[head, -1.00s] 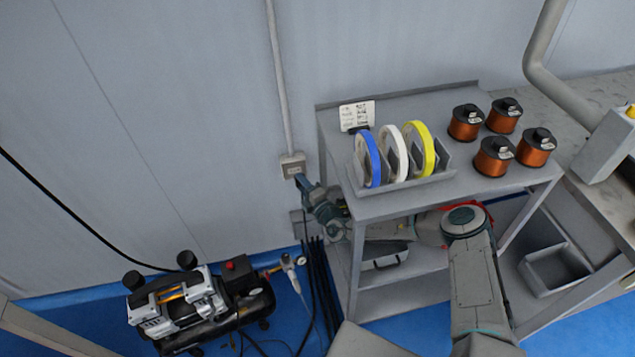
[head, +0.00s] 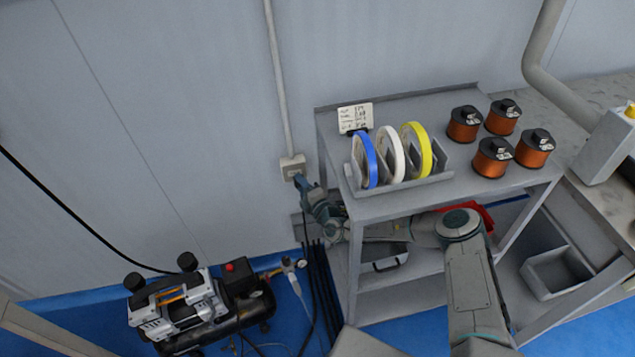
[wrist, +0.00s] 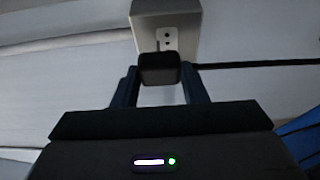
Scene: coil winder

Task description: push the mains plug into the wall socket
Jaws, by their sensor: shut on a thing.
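The wall socket (head: 292,167) is a small pale box at the lower end of a conduit on the grey wall. In the wrist view the socket (wrist: 166,18) is straight ahead, with two dark holes in its faceplate. My gripper (head: 300,180) is just below and right of the socket in the head view. In the wrist view my gripper (wrist: 160,85) is shut on the dark mains plug (wrist: 159,68). The plug is just short of or at the faceplate's lower part; I cannot tell whether they touch. Its pins are not visible.
A compressor (head: 200,305) and hanging dark cables (head: 318,290) are below. The wall left of the socket is clear.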

